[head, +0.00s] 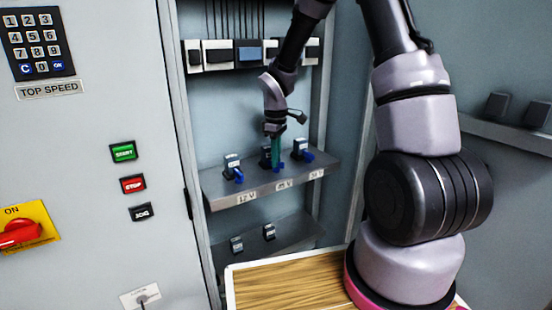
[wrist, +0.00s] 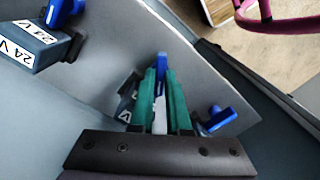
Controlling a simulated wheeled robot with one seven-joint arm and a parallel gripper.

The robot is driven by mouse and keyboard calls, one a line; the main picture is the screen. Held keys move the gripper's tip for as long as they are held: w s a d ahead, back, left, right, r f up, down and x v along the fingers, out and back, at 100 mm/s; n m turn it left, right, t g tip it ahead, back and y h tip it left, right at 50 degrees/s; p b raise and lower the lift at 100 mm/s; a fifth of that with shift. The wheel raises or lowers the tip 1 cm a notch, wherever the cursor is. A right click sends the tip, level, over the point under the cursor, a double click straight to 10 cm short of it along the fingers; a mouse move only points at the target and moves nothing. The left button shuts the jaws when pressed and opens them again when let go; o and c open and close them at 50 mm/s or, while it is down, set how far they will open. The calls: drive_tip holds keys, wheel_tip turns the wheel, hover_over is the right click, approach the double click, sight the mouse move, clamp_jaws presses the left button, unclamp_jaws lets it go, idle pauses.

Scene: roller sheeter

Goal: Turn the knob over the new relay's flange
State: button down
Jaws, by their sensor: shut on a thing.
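Several dark relays stand on the upper shelf (head: 215,192) inside the cabinet, with blue knobs at their fronts. My gripper (head: 274,160) reaches down to the middle relay (head: 265,158). In the wrist view, its green fingers (wrist: 161,82) are shut on a blue knob (wrist: 160,62), which sticks out past the fingertips. The middle relay's body (wrist: 127,97) shows beside the left finger, partly hidden. Its flange is hidden by the fingers. The left relay (head: 232,162) and right relay (head: 300,149) stand on either side. I cannot tell from markings which relay is new.
A lower shelf (head: 262,257) holds two small relays. A row of modules (head: 250,52) hangs above. In the wrist view, a neighbouring relay marked 24 V (wrist: 38,45) and another blue knob (wrist: 219,119) are close to the fingers. A wooden-topped surface (head: 290,284) lies below.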

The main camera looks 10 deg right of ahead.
drive_tip(key=m, duration=0.7)
idle(0.6)
drive_tip(key=c, duration=1.2)
unclamp_jaws()
drive_tip(key=shift+o, duration=0.2)
wheel_tip(320, 180, up, 11)
